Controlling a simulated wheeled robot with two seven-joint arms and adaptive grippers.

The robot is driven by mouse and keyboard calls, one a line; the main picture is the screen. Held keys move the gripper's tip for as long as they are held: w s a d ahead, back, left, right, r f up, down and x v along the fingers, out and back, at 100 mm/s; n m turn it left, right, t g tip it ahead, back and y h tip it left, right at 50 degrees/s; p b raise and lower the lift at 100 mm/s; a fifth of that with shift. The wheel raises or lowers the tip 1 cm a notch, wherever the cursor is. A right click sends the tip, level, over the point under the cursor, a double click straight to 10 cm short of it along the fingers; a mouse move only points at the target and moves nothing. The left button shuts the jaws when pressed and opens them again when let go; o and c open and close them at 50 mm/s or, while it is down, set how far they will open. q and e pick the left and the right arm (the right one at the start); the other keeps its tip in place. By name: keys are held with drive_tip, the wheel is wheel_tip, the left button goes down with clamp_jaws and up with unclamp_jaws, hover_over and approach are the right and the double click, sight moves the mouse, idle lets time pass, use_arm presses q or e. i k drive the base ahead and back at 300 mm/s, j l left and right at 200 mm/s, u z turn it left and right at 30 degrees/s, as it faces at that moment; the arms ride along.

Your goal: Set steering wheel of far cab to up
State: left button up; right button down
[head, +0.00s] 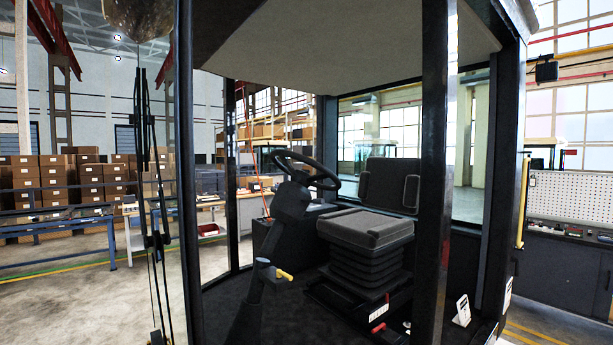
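A cab (433,200) with dark posts and a pale roof lining fills the middle of the head view. Its black steering wheel (322,181) sits on top of a dark column (287,217), left of the seat. The wheel is tilted, and the column leans up toward the right from the cab floor. A yellow-tipped lever (285,275) sticks out low on the column. I cannot tell from this view whether this is the far cab. Neither of my grippers is in view.
A grey seat (365,226) stands right of the column. A dark front post (433,120) and a left post (187,180) frame the open side. Shelves of brown boxes (60,185) and a blue bench (60,225) stand behind left. A pegboard (570,195) is at right.

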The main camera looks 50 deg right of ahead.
sight(291, 199)
drive_tip(key=z, duration=1.6)
